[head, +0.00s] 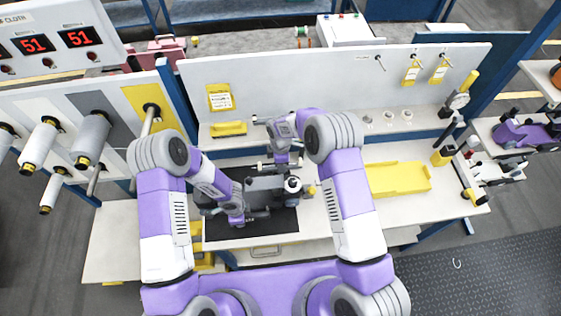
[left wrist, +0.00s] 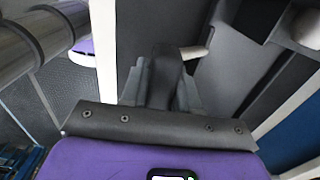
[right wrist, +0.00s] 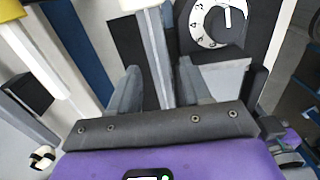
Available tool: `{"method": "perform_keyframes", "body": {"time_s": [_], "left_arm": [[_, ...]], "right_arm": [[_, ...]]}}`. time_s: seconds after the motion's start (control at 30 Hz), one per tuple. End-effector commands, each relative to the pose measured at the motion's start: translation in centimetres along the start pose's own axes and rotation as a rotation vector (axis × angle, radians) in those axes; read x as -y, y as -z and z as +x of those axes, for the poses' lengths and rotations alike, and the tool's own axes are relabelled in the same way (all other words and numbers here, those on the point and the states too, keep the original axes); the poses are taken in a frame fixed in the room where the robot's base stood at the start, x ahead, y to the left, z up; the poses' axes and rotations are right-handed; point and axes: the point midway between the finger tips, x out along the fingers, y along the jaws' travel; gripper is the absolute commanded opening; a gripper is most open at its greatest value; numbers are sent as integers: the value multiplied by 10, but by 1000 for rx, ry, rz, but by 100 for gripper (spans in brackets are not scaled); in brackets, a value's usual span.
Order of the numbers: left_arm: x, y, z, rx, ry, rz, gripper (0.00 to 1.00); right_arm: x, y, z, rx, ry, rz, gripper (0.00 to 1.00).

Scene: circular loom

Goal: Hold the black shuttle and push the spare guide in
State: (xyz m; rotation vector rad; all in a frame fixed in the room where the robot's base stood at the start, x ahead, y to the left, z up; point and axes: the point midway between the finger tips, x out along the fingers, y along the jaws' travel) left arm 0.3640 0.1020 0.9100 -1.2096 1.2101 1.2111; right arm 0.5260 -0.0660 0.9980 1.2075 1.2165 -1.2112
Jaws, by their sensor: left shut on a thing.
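The black shuttle (head: 264,184) lies on the black mat on the bench in the head view. My left gripper (head: 258,215) is at its near side, shut on it; a dark part of the shuttle (left wrist: 165,75) sits between its fingers in the left wrist view. My right gripper (head: 281,160) points down just behind the shuttle. Its fingers (right wrist: 160,88) stand apart in the right wrist view, with a grey bar (right wrist: 147,55) showing in the gap; I cannot tell whether it touches them. I cannot pick out the spare guide for certain.
A dial (right wrist: 215,20) is close beside my right gripper. A yellow tray (head: 398,178) lies to the right on the bench. A white back panel (head: 320,85) with a shelf stands behind. Thread spools (head: 92,135) stick out at left. The bench's left end (head: 115,235) is bare.

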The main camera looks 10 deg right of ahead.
Motion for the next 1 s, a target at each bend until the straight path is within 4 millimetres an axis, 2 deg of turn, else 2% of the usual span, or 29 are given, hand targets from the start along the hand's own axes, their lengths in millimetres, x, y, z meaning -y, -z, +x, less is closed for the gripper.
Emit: {"method": "perform_keyframes", "body": {"time_s": [0.37, 0.47, 0.8, 1.0], "left_arm": [[0, 0, 0, 1, 1, 0, 0], [0, 0, 0, 1, 1, 0, 0], [0, 0, 0, 1, 1, 0, 0], [0, 0, 0, 1, 1, 0, 0]], "right_arm": [[0, 0, -4, 0, 0, 0, 52], [0, 0, -17, 0, -1, 0, 52], [0, 0, -88, -1, -3, 1, 52], [0, 0, -114, 0, 0, 0, 52]]}}
